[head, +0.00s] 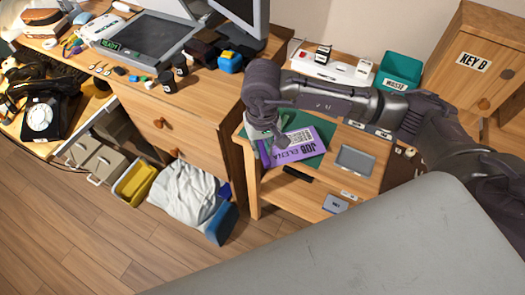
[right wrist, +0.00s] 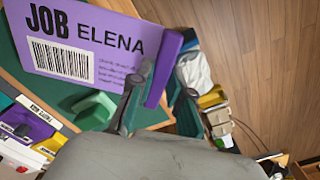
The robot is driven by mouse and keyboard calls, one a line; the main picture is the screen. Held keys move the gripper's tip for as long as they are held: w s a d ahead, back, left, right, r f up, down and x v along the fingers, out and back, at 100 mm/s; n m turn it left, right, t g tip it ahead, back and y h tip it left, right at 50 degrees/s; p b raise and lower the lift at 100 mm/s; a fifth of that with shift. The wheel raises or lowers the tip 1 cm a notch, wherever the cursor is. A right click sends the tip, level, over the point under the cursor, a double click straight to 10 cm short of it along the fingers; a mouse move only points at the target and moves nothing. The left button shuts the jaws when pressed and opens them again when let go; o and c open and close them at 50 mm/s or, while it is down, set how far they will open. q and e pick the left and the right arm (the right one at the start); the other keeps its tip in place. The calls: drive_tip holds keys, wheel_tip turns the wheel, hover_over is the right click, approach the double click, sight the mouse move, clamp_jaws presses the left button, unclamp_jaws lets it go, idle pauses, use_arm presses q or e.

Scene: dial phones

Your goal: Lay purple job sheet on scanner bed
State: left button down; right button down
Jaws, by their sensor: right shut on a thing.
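The purple job sheet (head: 295,147) is over the green mat at the low table's left end. It reads "JOB ELENA" with a barcode in the right wrist view (right wrist: 105,38). A thicker purple strip (right wrist: 165,65) runs along one edge. My right gripper (head: 265,147) is shut on this edge, its fingers on either side in the right wrist view (right wrist: 157,88). I cannot tell whether the sheet touches the mat. The scanner bed (head: 147,36) is a dark flat panel on the desk, beside a "READY" label; nothing lies on it. My left gripper is not in view.
A grey tray (head: 355,160) and teal "WASTE" bin (head: 399,71) are on the low table. A white bag (head: 187,195) stands on the floor.

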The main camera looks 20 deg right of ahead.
drive_tip(key=shift+f, duration=0.7)
drive_tip(key=shift+f+b, duration=0.2)
drive_tip(key=shift+b, duration=0.15)
drive_tip(key=c, duration=1.1)
unclamp_jaws()
